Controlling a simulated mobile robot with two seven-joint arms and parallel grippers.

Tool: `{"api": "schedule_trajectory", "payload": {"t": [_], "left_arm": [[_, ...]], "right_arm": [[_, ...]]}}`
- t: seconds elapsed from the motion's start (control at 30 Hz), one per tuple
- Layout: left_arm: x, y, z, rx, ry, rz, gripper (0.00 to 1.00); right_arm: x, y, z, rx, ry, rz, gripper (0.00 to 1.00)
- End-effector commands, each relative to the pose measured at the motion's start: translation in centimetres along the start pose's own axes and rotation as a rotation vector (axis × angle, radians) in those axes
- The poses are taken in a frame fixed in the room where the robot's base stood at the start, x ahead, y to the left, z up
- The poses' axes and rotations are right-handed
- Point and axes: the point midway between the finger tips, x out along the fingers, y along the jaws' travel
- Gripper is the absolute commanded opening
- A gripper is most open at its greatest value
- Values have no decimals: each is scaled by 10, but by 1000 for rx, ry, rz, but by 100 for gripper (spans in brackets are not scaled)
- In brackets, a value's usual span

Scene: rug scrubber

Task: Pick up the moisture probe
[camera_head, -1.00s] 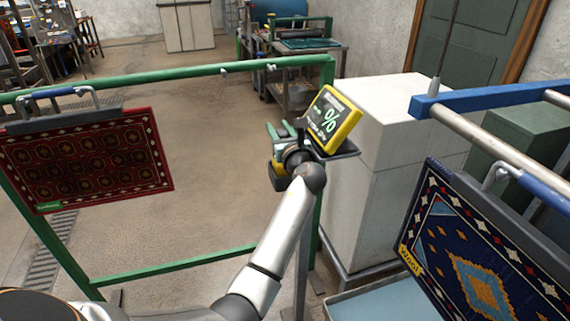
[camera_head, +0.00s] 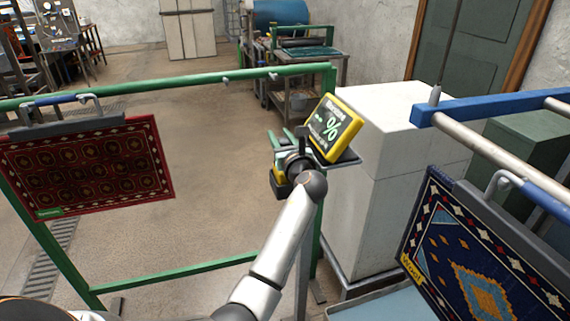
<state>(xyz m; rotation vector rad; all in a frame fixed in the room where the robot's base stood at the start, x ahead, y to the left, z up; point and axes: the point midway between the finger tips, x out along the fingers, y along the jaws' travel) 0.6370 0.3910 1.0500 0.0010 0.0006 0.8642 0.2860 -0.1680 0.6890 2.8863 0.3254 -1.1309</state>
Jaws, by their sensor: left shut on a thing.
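My left gripper (camera_head: 280,155) is beside the black shelf at the right post of the green frame, at the end of my pale arm. It is shut on the moisture probe (camera_head: 279,188), a small yellow and black thing that shows just below and left of the gripper. The gripper and wrist hide much of the probe, and I cannot tell whether it still touches a holder. A yellow-framed display (camera_head: 333,128) with a green percent sign stands on the black shelf (camera_head: 346,161), right next to the gripper. My right gripper is out of view.
A green frame (camera_head: 170,82) carries a red rug (camera_head: 88,166) at left. A tall white cabinet (camera_head: 385,150) stands behind the display. A blue rug (camera_head: 480,260) hangs from a blue-ended rail (camera_head: 490,108) at right.

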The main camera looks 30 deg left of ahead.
Motion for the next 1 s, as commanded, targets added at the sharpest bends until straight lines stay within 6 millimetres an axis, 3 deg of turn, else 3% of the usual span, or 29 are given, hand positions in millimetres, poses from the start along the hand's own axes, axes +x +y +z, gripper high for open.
{"api": "schedule_trajectory", "payload": {"t": [0.17, 0.37, 1.0], "left_arm": [[0, 0, 5, -1, -2, 1, 0], [0, 0, 26, -3, -4, 0, 0], [0, 0, 161, -4, -6, 0, 0]], "right_arm": [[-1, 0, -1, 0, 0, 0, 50], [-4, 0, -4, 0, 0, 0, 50], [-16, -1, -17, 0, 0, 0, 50]]}}
